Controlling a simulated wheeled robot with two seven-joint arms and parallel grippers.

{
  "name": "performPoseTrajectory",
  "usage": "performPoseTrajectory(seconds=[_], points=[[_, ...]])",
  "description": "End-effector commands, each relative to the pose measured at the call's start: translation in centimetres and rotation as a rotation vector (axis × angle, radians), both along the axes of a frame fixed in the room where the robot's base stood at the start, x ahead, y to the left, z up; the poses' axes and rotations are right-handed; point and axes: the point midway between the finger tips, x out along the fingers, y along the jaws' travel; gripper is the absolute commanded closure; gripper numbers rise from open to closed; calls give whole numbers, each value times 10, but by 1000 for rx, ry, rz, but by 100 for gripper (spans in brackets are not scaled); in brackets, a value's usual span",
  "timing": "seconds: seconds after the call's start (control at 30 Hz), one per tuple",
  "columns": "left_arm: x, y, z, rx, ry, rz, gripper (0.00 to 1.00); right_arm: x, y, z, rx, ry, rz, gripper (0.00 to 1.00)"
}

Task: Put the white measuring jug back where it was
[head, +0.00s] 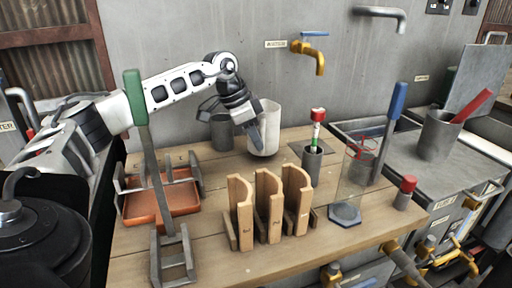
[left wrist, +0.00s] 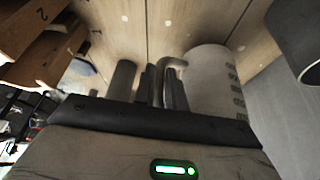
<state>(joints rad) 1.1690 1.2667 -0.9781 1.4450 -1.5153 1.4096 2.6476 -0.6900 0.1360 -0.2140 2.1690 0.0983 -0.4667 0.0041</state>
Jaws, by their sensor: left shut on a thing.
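The white measuring jug (head: 268,138) is upright at the back of the wooden table, near the wall. My left gripper (head: 256,132) reaches it from the left and is shut on it. In the left wrist view the jug (left wrist: 208,80) shows dark markings on its side, and its curved handle lies at the fingers (left wrist: 165,88). I cannot tell whether its base touches the table or hangs just above it. My right gripper is not in view.
A dark grey cup (head: 222,132) stands just left of the jug. Three wooden stands (head: 268,208) are in front. A tube in a holder (head: 312,158) and a glass container (head: 352,185) are to the right. An orange tray (head: 170,204) is at left, behind a green-handled tool (head: 134,100).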

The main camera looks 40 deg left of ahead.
Motion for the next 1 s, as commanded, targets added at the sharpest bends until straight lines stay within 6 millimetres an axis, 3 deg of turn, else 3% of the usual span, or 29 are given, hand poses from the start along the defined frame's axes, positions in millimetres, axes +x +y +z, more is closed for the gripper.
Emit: performPoseTrajectory(seconds=[0.13, 0.43, 0.47, 0.53, 0.83, 1.0], points=[[0, 0, -20, 1, 1, -1, 100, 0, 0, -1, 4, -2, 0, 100], [0, 0, -23, 0, 0, -1, 100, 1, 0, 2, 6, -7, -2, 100], [0, 0, -24, 1, 1, -1, 82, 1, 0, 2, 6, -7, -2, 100], [0, 0, -24, 1, 1, -1, 66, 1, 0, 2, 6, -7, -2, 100], [0, 0, -22, 0, 0, -1, 66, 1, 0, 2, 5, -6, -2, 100], [-6, 5, -4, 1, -2, 1, 66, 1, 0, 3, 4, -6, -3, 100]])
